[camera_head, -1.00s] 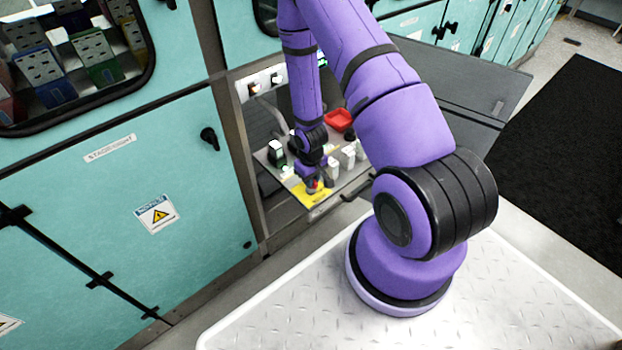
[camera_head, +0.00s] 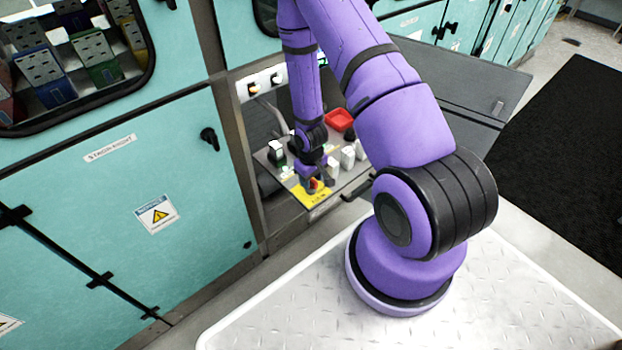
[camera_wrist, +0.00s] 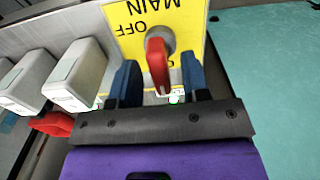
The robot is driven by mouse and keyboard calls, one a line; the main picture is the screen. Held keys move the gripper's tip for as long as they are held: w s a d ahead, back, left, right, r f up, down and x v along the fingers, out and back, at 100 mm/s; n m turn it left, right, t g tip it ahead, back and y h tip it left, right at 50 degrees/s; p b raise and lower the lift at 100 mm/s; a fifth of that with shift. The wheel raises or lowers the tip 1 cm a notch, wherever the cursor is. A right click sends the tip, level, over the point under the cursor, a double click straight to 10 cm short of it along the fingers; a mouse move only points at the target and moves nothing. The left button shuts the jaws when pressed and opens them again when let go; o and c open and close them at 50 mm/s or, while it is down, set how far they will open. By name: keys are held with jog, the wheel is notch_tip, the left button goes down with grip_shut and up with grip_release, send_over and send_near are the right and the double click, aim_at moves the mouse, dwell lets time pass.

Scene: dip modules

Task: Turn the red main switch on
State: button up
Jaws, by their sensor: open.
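The red main switch (camera_wrist: 158,62) is a red handle on a grey round base, on a yellow plate (camera_wrist: 192,18) lettered "MAIN" and "OFF", which appears upside down in the wrist view. My gripper (camera_wrist: 160,78) is open, with one blue finger on each side of the red handle. I cannot tell whether either finger touches it. In the head view the yellow plate (camera_head: 317,198) lies at the front of the panel, and my gripper (camera_head: 314,184) is over it, with a bit of red showing. The lower lettering is partly hidden by the fingers.
White blocky modules (camera_wrist: 78,75) stand beside the plate, close to one finger. A red tray (camera_head: 339,120) lies farther back on the panel. Teal cabinet doors (camera_head: 110,210) flank the opening on the left, and an open grey door (camera_head: 460,90) is on the right.

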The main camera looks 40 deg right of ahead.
notch_tip(320, 180, up, 10)
jog(key=shift+r, duration=0.25)
dwell(0.4)
dwell(0.4)
jog(key=a+r+t+h, duration=0.1)
jog(key=a+r, duration=0.1)
jog(key=r, duration=1.2)
jog(key=a+r+t, duration=0.2)
jog(key=r, duration=1.1)
jog(key=s+a+r+t, duration=0.1)
jog(key=s+a+r, duration=0.2)
jog(key=s+r, duration=0.5)
jog(key=s+a+r+t+y, duration=0.1)
jog(key=s+a+r, duration=0.2)
jog(key=s+r, duration=0.6)
jog(key=shift+s+a+r+m, duration=0.3)
jog(key=shift+s+a, duration=0.1)
jog(key=shift+s, duration=0.3)
